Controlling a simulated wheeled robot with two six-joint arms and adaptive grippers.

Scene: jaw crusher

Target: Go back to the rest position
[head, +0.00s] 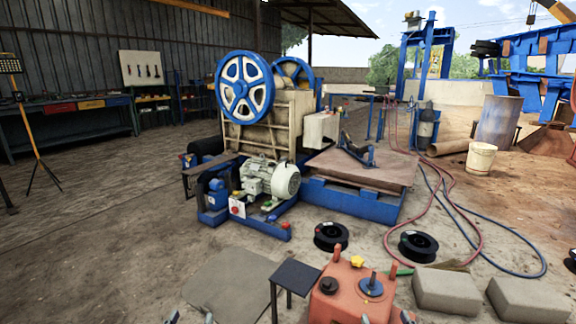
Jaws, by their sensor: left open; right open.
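Only the fingertips of my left gripper (190,318) show at the bottom edge, left of centre; they stand apart with nothing between them. The fingertips of my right gripper (386,318) show at the bottom edge in front of the orange machine (345,292); they are also apart, and I see nothing held. The rest of both grippers and arms is out of view. The jaw crusher (262,120), with blue flywheels (244,88) and a pale electric motor (268,178), stands further off in the middle.
A small dark table (296,276) stands beside the orange machine. Concrete blocks (447,291), black reels (331,236) and red and blue hoses (470,222) lie to the right. A tripod lamp (30,125) and workbench (75,118) stand left. Open dirt floor (90,250) lies at front left.

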